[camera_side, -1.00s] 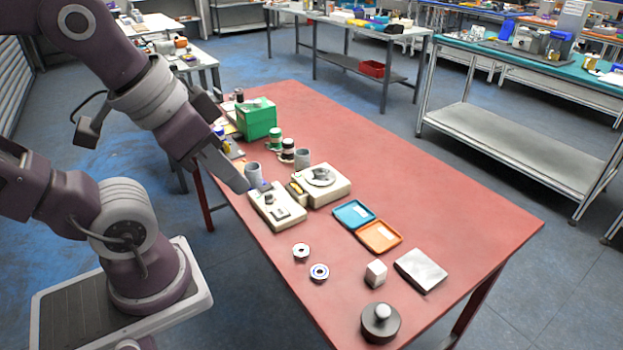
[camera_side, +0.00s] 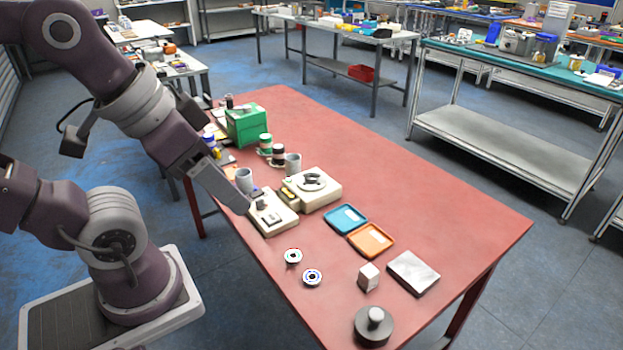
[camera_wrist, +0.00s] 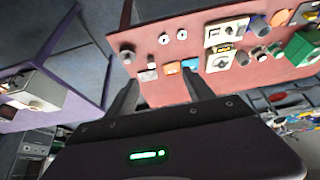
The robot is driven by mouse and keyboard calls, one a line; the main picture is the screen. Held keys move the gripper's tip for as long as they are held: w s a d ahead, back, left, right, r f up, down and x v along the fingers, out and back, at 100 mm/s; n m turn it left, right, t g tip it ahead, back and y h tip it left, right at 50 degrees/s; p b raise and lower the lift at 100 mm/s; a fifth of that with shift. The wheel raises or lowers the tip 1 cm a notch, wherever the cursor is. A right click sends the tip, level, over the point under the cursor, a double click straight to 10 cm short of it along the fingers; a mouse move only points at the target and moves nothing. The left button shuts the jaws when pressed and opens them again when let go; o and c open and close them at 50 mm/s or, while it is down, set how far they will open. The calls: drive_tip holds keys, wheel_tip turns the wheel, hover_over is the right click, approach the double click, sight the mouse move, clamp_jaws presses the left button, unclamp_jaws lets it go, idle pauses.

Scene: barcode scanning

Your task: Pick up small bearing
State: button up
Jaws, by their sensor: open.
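Two ring-shaped bearings lie flat and apart on the red table. One bearing (camera_side: 293,256) is nearer the cream devices, and it also shows in the wrist view (camera_wrist: 181,34). The first looks slightly smaller, but I cannot be sure which is the small one. My gripper (camera_side: 243,208) is above the table's left edge, up and left of both bearings. In the wrist view its fingers (camera_wrist: 160,76) are apart with nothing held.
A cream device (camera_side: 272,222) and a cream scale-like device (camera_side: 313,190) stand near my gripper.

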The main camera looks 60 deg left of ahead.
drive_tip(key=w+n+h, duration=0.1)
drive_tip(key=w+n, duration=0.1)
drive_tip(key=w, duration=0.9)
drive_tip(key=n+g+y, duration=0.1)
drive_tip(key=n+y, duration=0.4)
drive_tip(key=n, duration=0.2)
hover_over(311, 176)
drive_tip(key=s+d, duration=0.3)
drive_tip(key=d, duration=0.1)
drive_tip(key=f, duration=2.1)
drive_tip(key=shift+s+a+f, duration=0.2)
drive_tip(key=shift+a+f, duration=0.05)
drive_tip(key=shift+f, duration=0.05)
drive_tip(key=x, duration=0.6)
drive_tip(key=shift+w+a+f, duration=0.15)
drive_tip(key=shift+w+a, duration=0.05)
drive_tip(key=shift+a, duration=0.15)
clamp_jaws()
